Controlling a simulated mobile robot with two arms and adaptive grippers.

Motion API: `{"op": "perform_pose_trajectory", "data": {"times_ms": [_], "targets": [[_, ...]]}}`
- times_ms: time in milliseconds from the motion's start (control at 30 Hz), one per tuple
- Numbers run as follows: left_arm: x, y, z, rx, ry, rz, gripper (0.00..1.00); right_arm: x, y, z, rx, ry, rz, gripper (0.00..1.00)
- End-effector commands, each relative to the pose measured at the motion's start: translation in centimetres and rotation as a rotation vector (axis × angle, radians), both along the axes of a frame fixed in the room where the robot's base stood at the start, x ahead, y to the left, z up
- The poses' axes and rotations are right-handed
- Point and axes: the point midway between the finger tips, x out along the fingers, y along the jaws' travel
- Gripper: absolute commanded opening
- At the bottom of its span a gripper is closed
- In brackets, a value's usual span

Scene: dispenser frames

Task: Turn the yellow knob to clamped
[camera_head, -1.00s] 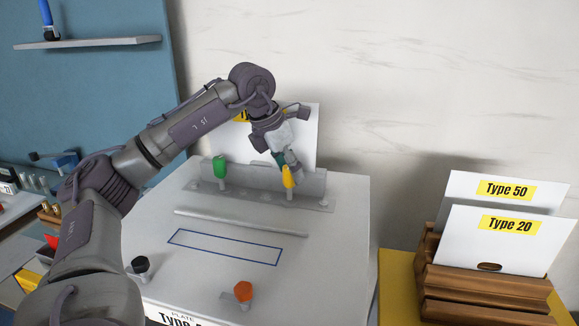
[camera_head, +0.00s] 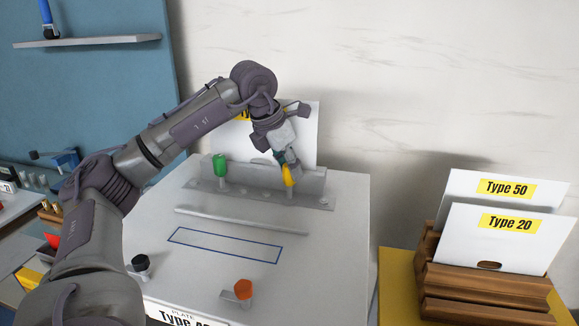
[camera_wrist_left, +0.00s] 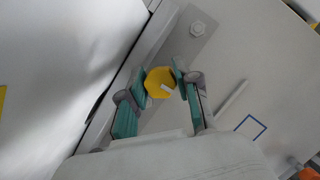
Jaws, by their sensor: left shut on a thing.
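The yellow knob (camera_head: 288,176) stands at the right part of the metal clamp bar (camera_head: 250,181) at the back of the grey plate. My left gripper (camera_head: 284,163) reaches down to it from above and is shut on it. In the left wrist view the yellow knob (camera_wrist_left: 160,82) sits between the two teal finger pads, with a pale mark on its top. The white card (camera_head: 300,140) stands upright behind the bar, partly hidden by my arm. My right gripper is not in view.
A green knob (camera_head: 220,166) stands left on the same bar. A black knob (camera_head: 140,263) and an orange knob (camera_head: 243,289) are at the plate's front. A wooden rack (camera_head: 470,285) with Type 50 and Type 20 cards stands at the right.

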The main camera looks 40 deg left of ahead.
Motion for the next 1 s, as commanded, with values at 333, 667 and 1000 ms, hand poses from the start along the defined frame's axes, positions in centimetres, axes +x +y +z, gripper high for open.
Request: {"op": "perform_pose_trajectory", "data": {"times_ms": [333, 667, 1000], "targets": [[0.0, 0.0, 0.1, 0.001, -0.003, 0.279, 0.00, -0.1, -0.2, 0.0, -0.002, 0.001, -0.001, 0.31], [0.1, -0.1, 0.1, 0.001, -0.003, 0.594, 0.00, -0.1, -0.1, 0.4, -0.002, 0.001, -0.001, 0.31], [0.1, 0.0, 0.3, 0.000, -0.003, 0.917, 0.00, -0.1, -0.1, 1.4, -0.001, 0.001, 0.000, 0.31]]}}
